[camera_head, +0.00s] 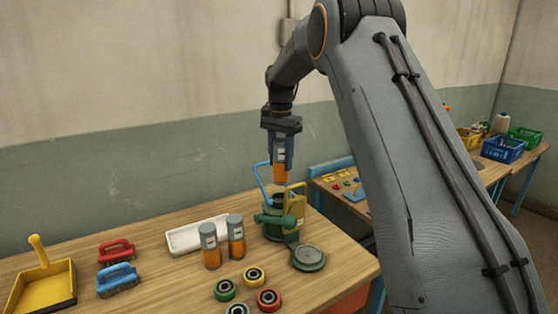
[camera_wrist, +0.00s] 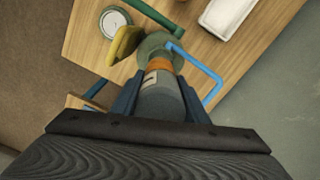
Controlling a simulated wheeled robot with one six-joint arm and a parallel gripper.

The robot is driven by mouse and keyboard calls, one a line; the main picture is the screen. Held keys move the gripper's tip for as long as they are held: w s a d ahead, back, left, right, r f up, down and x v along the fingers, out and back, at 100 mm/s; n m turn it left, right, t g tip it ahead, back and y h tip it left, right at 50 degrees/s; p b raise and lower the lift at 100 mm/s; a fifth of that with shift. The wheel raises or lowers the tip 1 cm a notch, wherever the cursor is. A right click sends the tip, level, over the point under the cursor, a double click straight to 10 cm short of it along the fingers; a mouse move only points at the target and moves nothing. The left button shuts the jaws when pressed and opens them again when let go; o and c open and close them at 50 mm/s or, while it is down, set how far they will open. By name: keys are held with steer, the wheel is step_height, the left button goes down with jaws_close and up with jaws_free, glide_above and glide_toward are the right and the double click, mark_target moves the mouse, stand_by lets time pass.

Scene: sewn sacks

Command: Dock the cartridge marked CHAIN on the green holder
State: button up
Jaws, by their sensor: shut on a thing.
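My gripper (camera_head: 280,160) is shut on a cartridge (camera_head: 280,173) with a grey-blue body, an orange end pointing down and a white label too small to read. In the wrist view the held cartridge (camera_wrist: 158,98) sits between the fingers. The green holder (camera_head: 273,230) stands on the table below it, with a blue bent handle, a yellow plate (camera_head: 295,205) and a round grey-topped disc (camera_head: 308,256) beside it. The cartridge is above the holder, apparently apart from it; the holder (camera_wrist: 155,44) shows just beyond the orange end in the wrist view. Two similar cartridges (camera_head: 210,248) (camera_head: 236,238) stand upright to its left.
A white tray (camera_head: 185,238) lies behind the standing cartridges. Several coloured rings (camera_head: 254,275) lie in front. A red brush (camera_head: 116,252), a blue brush (camera_head: 118,280) and a yellow dustpan (camera_head: 35,285) are at left. Another table with crates (camera_head: 503,149) stands at right.

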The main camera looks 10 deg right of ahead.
mark_target(280, 180)
steer(key=shift+w+a+f, duration=0.1)
steer(key=shift+w+f, duration=0.1)
steer(key=shift+f, duration=0.45)
steer(key=shift+f+b, duration=1.35)
steer(key=shift+f, duration=1.5)
steer(key=shift+s+f, duration=0.1)
steer(key=shift+f, duration=0.45)
steer(key=o, duration=1)
steer(key=shift+r+p, duration=2.7)
steer(key=shift+r, duration=2.8)
